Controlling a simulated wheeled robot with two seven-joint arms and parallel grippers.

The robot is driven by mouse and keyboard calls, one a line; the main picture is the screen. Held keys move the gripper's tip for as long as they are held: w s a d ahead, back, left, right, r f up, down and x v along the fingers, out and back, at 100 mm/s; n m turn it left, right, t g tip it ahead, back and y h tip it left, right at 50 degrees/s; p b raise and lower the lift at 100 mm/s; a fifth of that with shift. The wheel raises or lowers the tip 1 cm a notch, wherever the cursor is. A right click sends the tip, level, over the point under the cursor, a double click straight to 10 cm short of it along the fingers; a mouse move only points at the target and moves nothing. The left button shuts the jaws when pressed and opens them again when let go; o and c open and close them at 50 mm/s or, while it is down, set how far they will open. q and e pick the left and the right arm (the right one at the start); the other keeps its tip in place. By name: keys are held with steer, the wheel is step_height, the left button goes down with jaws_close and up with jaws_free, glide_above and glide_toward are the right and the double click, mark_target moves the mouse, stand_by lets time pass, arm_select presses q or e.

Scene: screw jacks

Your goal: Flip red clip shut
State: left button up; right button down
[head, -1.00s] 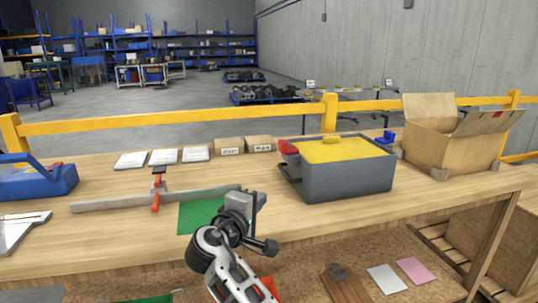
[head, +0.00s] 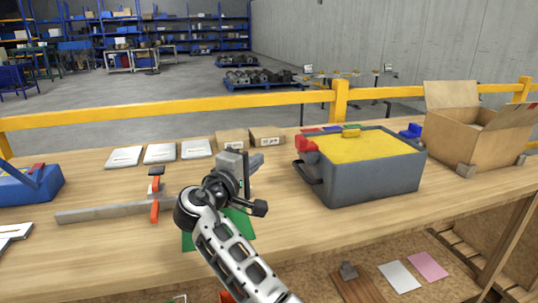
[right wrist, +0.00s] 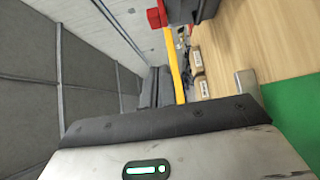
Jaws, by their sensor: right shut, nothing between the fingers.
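A grey box (head: 375,172) with a yellow top (head: 365,143) stands on the workbench, right of centre. A red clip (head: 305,144) is on its upper left corner. The clip also shows at the top of the right wrist view (right wrist: 155,17), beside part of the dark box (right wrist: 204,10). I cannot tell the clip's exact angle. My right gripper (head: 257,160) is shut and empty, above the bench to the left of the box and apart from the clip. My left gripper is not in view.
Small cardboard boxes (head: 233,139) stand behind my right gripper. A green mat (head: 238,224) lies below it. A metal bar (head: 110,212) with a red-handled clamp (head: 155,210) lies left. An open carton (head: 460,140) stands right of the box. A yellow rail (head: 200,106) runs behind the bench.

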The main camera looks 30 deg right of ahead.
mark_target(302, 144)
steer(key=shift+w+d+p, duration=0.3)
steer(key=shift+w+d, duration=0.3)
steer(key=shift+d, duration=1.3)
steer(key=shift+w+d+p, duration=0.35)
steer(key=shift+w+d, duration=0.3)
steer(key=shift+d, duration=1.3)
steer(key=shift+w+d+p, duration=0.3)
steer(key=shift+w+d, duration=0.3)
steer(key=shift+d, duration=1.3)
steer(key=d, duration=0.1)
steer(key=s+d, duration=0.1)
steer(key=d, duration=0.1)
steer(key=shift+d+p, duration=0.3)
steer(key=shift+a, duration=0.15)
